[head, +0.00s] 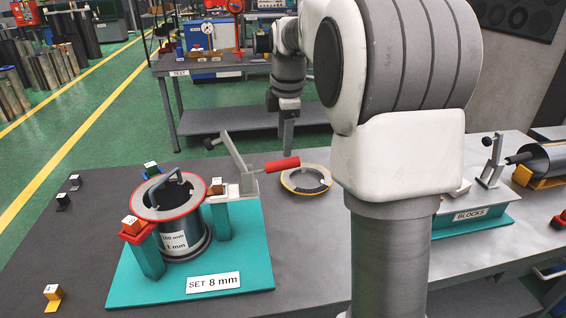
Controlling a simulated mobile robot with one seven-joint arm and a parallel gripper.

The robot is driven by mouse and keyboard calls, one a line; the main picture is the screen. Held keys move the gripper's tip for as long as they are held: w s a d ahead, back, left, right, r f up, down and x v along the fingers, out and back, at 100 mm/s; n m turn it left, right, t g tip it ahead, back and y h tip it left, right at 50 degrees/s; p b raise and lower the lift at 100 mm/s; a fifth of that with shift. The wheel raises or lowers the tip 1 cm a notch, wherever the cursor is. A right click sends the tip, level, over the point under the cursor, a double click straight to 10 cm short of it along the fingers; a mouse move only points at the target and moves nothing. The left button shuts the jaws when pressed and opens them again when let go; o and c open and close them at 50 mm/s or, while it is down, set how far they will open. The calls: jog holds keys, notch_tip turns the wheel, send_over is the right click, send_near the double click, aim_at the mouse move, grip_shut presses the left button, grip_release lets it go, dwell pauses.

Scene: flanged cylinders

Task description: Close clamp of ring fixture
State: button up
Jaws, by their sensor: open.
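The ring fixture (130,285) is a teal base with several teal posts, labelled "SET 8 mm". A dark flanged cylinder (181,247) stands upright in it, with a grey, red-edged ring (152,212) at its top. The clamp (236,152) sits on the right post. Its grey arm is tilted up, its dark tip (209,144) is clear of the ring, and its red handle (282,164) points right. My gripper (288,136) hangs pointing down beyond the handle, apart from the clamp and empty. Its fingers are small in this view.
A loose ring (306,180) with yellow and black marking lies right of the fixture. Small blocks (53,293) sit on the table's left. A teal "BLOCKS" fixture (470,220) is at the right. My arm hides the table's middle. A workbench (215,68) stands behind.

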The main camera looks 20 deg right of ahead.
aim_at(283, 161)
jog(key=f, duration=0.3)
jog(key=w+f, duration=0.1)
jog(key=f, duration=0.3)
jog(key=shift+w+d+f, duration=0.1)
jog(key=shift+w+f, duration=0.1)
grip_shut()
dwell(1.1)
